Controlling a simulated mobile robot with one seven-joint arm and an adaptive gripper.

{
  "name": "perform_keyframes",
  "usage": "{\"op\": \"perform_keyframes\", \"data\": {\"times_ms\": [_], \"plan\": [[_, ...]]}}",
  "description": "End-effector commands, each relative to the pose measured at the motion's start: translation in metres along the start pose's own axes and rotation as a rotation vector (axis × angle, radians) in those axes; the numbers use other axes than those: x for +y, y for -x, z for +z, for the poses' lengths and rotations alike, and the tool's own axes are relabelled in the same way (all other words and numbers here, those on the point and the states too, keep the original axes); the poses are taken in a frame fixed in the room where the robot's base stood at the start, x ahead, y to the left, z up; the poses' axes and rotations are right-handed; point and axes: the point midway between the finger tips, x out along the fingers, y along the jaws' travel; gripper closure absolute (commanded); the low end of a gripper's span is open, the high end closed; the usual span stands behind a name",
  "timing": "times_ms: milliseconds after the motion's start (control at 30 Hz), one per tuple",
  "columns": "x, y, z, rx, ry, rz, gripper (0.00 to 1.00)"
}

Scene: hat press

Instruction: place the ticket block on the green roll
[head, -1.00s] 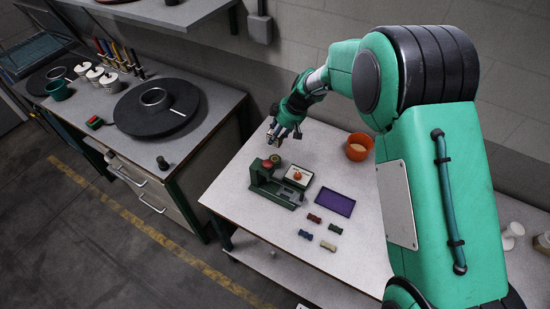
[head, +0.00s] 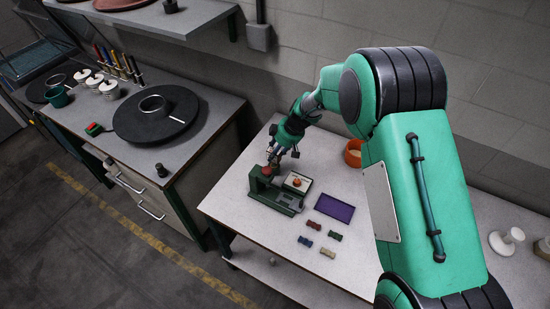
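Several small spool-shaped rolls lie on the light table: a green roll (head: 335,236), a red roll (head: 313,226), a blue roll (head: 306,242) and a beige roll (head: 328,254). The green roll is at the right of this group. No piece is clearly recognisable as the ticket block at this size. My gripper (head: 274,158) points down just above the back of a green press (head: 276,199) with a red knob (head: 267,171), well apart from the green roll. Its fingertips are small and dark, so I cannot tell whether they are open or hold anything.
A white pad (head: 302,180) with an orange piece (head: 297,183) sits beside the press. A flat purple tray (head: 334,207) lies to its right. An orange bowl (head: 353,153) stands behind, partly hidden by my arm.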

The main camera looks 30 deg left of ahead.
Motion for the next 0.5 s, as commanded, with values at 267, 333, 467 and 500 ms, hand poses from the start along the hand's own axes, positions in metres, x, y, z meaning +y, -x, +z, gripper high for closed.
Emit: {"op": "perform_keyframes", "data": {"times_ms": [267, 333, 467, 500], "plan": [[0.000, -0.027, 0.011, -0.001, -0.001, -0.002, 0.91], [0.000, -0.031, 0.013, -0.001, -0.001, -0.001, 0.91], [0.000, -0.033, 0.013, 0.000, 0.000, 0.000, 0.91], [0.000, -0.032, 0.013, 0.000, 0.000, 0.000, 0.91]]}}
